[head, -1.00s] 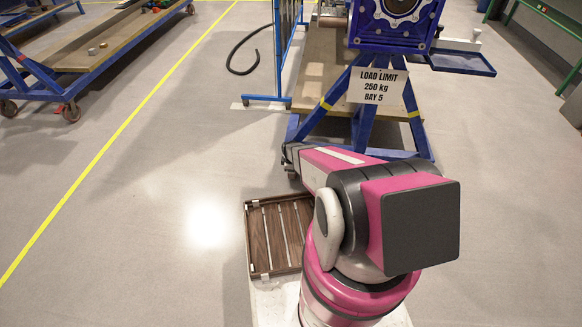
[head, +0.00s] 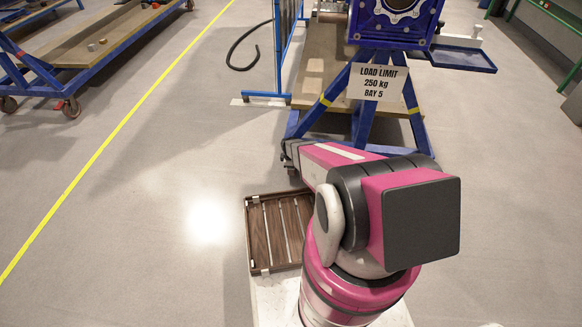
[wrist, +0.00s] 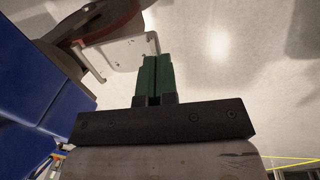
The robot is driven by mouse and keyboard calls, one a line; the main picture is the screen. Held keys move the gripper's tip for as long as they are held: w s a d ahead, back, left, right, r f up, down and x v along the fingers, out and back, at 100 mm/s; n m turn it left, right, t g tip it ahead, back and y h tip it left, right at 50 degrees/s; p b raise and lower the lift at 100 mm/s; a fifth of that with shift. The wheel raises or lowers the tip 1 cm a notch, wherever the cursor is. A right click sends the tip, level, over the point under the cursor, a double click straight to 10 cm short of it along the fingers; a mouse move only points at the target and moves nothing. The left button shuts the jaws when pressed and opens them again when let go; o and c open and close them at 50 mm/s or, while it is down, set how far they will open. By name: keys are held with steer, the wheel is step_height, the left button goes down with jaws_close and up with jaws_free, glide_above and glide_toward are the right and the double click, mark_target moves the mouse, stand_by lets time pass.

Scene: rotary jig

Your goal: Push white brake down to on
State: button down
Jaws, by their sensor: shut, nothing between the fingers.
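The blue rotary jig (head: 440,15) stands at the top of the head view, cut off by the frame edge. A small white part (head: 474,28) sticks up at its right side, above a blue tray; I cannot tell whether it is the brake. In the wrist view a white angled plate (wrist: 120,53) sits beside a dark disc with a red-brown rim (wrist: 105,22). My gripper (wrist: 152,62) shows there with its green fingers together and nothing between them. The fingertips are close to the plate's right part; contact cannot be told. The head view does not show my gripper.
A blue surface (wrist: 35,70) fills the wrist view's left side. A load limit sign (head: 378,83) hangs on the jig's blue stand. A wooden slatted tray (head: 280,232) lies beside my arm. A blue cart (head: 100,45) is at upper left. The floor between is clear.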

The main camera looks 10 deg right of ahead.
steer(key=s+r, duration=0.3)
steer(key=r, duration=0.9)
steer(key=shift+a+r, duration=0.3)
steer(key=shift+a, duration=0.15)
steer(key=s+d+r+m, duration=0.1)
steer(key=s+r+m, duration=0.6)
steer(key=r, duration=0.5)
steer(key=s+d+r+m+g, duration=0.1)
steer(key=s+r+m, duration=0.6)
steer(key=r, duration=0.6)
steer(key=shift+s+d+r+g, duration=0.2)
steer(key=shift+s+d+g, duration=0.15)
steer(key=shift+s, duration=0.75)
